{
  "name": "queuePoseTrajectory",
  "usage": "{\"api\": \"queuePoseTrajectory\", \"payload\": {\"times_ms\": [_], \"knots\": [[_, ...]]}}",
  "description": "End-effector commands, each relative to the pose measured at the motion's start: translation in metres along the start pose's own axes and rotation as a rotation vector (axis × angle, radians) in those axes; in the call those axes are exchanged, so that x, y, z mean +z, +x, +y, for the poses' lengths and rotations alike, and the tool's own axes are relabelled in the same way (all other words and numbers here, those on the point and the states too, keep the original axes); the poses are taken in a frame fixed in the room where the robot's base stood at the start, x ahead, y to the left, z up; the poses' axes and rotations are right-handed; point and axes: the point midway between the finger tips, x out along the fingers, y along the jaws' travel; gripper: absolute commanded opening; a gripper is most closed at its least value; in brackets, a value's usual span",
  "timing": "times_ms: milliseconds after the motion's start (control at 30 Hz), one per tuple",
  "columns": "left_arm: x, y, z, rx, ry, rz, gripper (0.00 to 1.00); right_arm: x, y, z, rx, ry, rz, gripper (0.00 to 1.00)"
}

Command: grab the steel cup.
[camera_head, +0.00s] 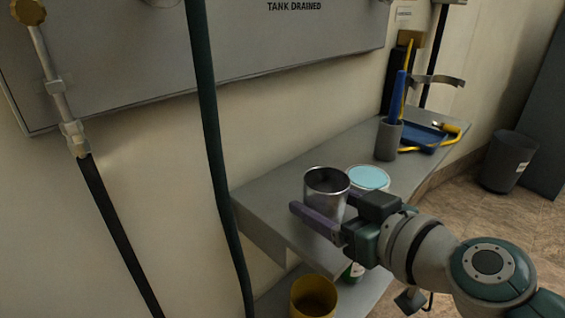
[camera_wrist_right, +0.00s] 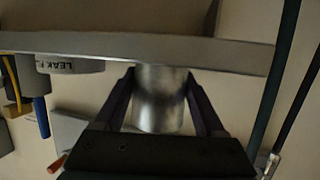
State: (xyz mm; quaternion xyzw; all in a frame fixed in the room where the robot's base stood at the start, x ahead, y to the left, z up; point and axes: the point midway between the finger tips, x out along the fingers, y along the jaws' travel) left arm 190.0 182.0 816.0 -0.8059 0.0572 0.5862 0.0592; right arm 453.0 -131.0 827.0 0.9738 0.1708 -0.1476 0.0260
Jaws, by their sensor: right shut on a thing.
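The steel cup (camera_head: 326,182) is a shiny open-topped cylinder, upright at the near end of the grey shelf (camera_head: 270,192). My right gripper (camera_head: 322,204) is shut on it, with one finger on each side. In the right wrist view the steel cup (camera_wrist_right: 158,108) sits between the two fingers of the right gripper (camera_wrist_right: 159,80), against the shelf edge. I cannot tell whether its base touches the shelf. The gripper hides part of its lower side. My left gripper is not in view.
A container with a light-blue top (camera_head: 368,178) stands close beside the cup. Behind are a grey holder (camera_head: 388,140) with blue and yellow tools and a blue tray (camera_head: 420,137). A yellow cup (camera_head: 314,297) sits below. A dark hose (camera_head: 207,120) hangs left.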

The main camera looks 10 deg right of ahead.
Motion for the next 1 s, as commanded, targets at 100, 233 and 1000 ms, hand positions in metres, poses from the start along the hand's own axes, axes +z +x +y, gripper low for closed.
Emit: {"api": "queuePoseTrajectory", "payload": {"times_ms": [100, 233, 1000], "knots": [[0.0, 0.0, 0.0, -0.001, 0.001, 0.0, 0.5, 0.0, 0.0, 0.0, 0.0, 0.0, 0.0, 0.31], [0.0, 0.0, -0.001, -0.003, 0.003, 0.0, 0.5, 0.0, 0.0, 0.0, 0.0, 0.0, 0.0, 0.17], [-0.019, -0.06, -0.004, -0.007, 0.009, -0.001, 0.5, -0.088, -0.027, 0.0, 0.0, -0.002, 0.004, 0.15]]}}
